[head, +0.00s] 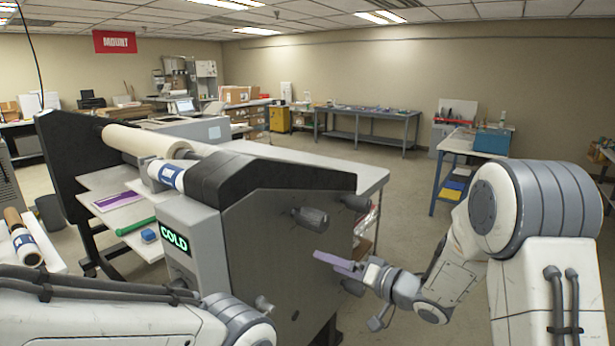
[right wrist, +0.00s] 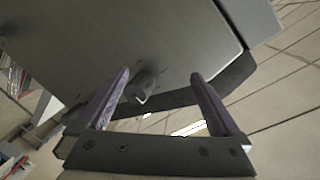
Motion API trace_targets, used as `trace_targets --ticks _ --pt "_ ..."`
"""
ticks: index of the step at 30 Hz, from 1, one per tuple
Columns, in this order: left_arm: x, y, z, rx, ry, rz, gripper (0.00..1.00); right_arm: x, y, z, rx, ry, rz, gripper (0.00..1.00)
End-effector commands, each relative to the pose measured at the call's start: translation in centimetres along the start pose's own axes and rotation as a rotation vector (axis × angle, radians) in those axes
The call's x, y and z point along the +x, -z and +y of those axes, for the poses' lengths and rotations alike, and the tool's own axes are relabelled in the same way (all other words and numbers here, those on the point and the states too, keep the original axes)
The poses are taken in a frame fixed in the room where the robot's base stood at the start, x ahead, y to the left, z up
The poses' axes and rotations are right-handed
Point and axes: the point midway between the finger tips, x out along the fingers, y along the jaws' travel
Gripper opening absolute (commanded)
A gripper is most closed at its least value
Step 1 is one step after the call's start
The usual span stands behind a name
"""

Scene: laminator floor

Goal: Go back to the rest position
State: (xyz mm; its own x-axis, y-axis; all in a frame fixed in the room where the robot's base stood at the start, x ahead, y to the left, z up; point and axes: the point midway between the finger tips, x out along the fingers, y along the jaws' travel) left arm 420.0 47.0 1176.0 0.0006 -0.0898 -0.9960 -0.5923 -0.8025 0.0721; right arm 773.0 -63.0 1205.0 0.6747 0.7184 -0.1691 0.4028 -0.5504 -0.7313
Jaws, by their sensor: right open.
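My right gripper (head: 330,260) is in front of the grey side panel of the laminator (head: 265,240) in the head view. Its purple fingers point left toward the panel. In the right wrist view the two fingers (right wrist: 160,78) are spread apart with nothing held between them. A round dark knob (right wrist: 143,86) on the panel shows in the gap between them; I cannot tell how far off it is. My left arm crosses the bottom left of the head view, and its gripper is out of sight.
The laminator carries a white roll (head: 145,140) and a green COLD display (head: 174,240). A grey workbench (head: 365,112) is along the back wall. Open floor lies between them.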

Motion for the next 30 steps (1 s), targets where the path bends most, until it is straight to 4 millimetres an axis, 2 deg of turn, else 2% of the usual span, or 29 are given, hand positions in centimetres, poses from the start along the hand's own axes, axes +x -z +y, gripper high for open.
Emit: trace_targets --ticks 8,11,14,17,21,27,30 --pt "0.7 0.0 -0.1 0.0 0.0 0.0 0.71 1.1 -1.7 -0.5 -0.193 -0.239 -0.052 1.0" --pt "1.1 -0.1 -0.1 0.001 0.0 -0.001 0.71 0.7 -3.0 -0.9 -0.279 -0.361 -0.102 1.0" --pt "1.5 -0.1 -0.1 0.001 0.0 -0.001 0.71 -0.9 -5.3 -1.6 -0.362 -0.5 -0.196 1.0" --pt "1.9 -0.1 -0.1 0.001 0.0 0.0 0.71 -3.5 -8.6 -2.5 -0.424 -0.617 -0.333 1.0" --pt "2.4 -0.1 -0.2 0.001 0.0 -0.001 0.71 -8.6 -14.6 -4.6 -0.476 -0.707 -0.589 1.0" --pt "3.0 -0.2 -0.2 0.002 0.0 0.0 0.71 -16.8 -22.6 -8.2 -0.507 -0.686 -0.976 1.0" --pt "3.2 -0.2 -0.2 0.002 0.0 0.0 0.71 -19.7 -24.9 -9.6 -0.513 -0.646 -1.109 1.0"
